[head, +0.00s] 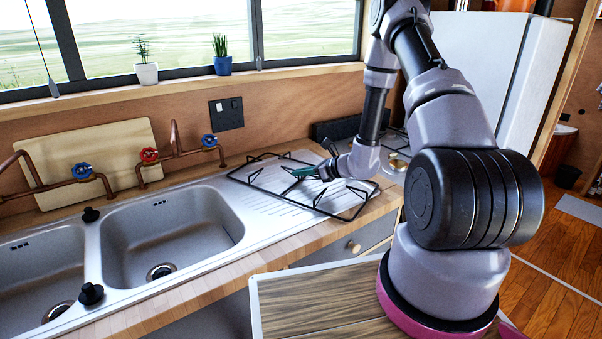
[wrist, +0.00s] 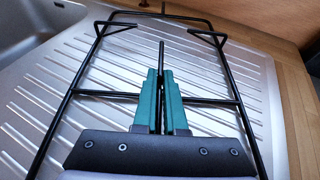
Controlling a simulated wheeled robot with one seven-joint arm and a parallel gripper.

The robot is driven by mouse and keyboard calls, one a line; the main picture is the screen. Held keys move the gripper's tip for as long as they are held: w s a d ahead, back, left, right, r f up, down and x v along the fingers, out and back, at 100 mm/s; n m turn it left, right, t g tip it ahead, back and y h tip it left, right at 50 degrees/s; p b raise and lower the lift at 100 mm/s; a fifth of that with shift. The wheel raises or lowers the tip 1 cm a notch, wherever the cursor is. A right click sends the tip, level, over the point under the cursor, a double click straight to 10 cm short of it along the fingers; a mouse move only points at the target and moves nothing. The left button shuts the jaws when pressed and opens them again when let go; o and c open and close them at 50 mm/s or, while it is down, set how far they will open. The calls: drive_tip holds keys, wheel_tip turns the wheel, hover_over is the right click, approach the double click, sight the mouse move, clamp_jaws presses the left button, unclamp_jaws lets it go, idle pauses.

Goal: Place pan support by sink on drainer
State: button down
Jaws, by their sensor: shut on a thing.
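The black wire pan support (head: 330,213) is over the ridged metal drainer (head: 262,201), to the right of the sink basins. It looks roughly level; whether it touches the drainer is hard to tell. My gripper (head: 302,173) reaches in from the right and is shut on a bar of the pan support. In the wrist view the teal fingers of my gripper (wrist: 162,90) pinch a thin bar near the middle of the pan support (wrist: 235,88), with the drainer (wrist: 60,85) beneath. The fingers hide part of the bar.
The sink basin (head: 170,236) lies left of the drainer. Copper taps (head: 172,150) and a cutting board (head: 90,160) stand behind it. The hob (head: 398,160) is at the right behind my arm. The wooden counter edge (head: 310,240) runs along the front.

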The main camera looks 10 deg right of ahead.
drive_tip(key=shift+f, duration=0.1)
drive_tip(key=c, duration=1)
unclamp_jaws()
